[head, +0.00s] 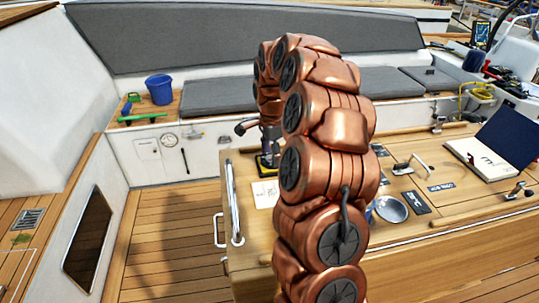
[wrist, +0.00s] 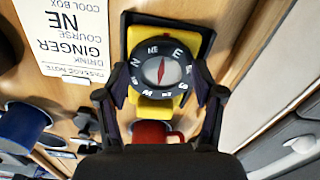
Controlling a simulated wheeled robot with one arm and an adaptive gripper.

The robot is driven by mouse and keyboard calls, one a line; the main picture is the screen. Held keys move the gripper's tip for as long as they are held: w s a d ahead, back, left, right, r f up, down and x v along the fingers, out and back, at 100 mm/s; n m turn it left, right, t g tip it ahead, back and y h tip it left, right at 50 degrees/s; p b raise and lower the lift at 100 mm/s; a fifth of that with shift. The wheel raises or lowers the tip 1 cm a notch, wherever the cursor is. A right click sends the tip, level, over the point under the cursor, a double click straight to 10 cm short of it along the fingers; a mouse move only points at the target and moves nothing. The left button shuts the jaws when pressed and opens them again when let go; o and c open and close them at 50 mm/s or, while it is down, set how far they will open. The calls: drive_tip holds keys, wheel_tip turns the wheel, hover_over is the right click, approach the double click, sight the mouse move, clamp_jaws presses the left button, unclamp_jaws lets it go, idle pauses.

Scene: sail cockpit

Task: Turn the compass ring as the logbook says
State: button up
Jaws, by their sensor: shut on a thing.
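The compass is a yellow block with a black lettered ring (wrist: 138,79) and a white dial with a red needle. In the wrist view NE stands near the ring's top, with N to its left and E to its right. My gripper (wrist: 160,82) has a finger on each side of the ring and is shut on it. In the head view the yellow base (head: 262,163) shows partly behind my arm. A white passage note (wrist: 72,38) beside it reads, upside down, "DRINK GINGER", "COURSE NE", "COOL BOX". An open book (head: 473,160) lies at the table's right.
A red mug (wrist: 147,127) and a blue object (wrist: 22,125) stand near the compass. A metal bowl (head: 391,209) and winch handles are on the table. A white rail (head: 233,203) runs up its left end. The deck at left (head: 165,235) is clear.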

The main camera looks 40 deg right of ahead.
drive_tip(key=shift+f, duration=0.4)
drive_tip(key=shift+f+n+b, duration=0.2)
drive_tip(key=shift+n+b, duration=0.5)
drive_tip(key=shift+b, duration=0.5)
drive_tip(key=shift+o, duration=0.7)
drive_tip(key=n+b, duration=0.2)
drive_tip(key=shift+n, duration=0.4)
drive_tip(key=shift+s+r, duration=0.1)
drive_tip(key=shift+r, duration=0.1)
drive_tip(key=shift+a, duration=0.1)
drive_tip(key=shift+c, duration=0.3)
drive_tip(key=o, duration=1.2)
drive_tip(key=shift+r, duration=0.15)
drive_tip(key=shift+r, duration=0.1)
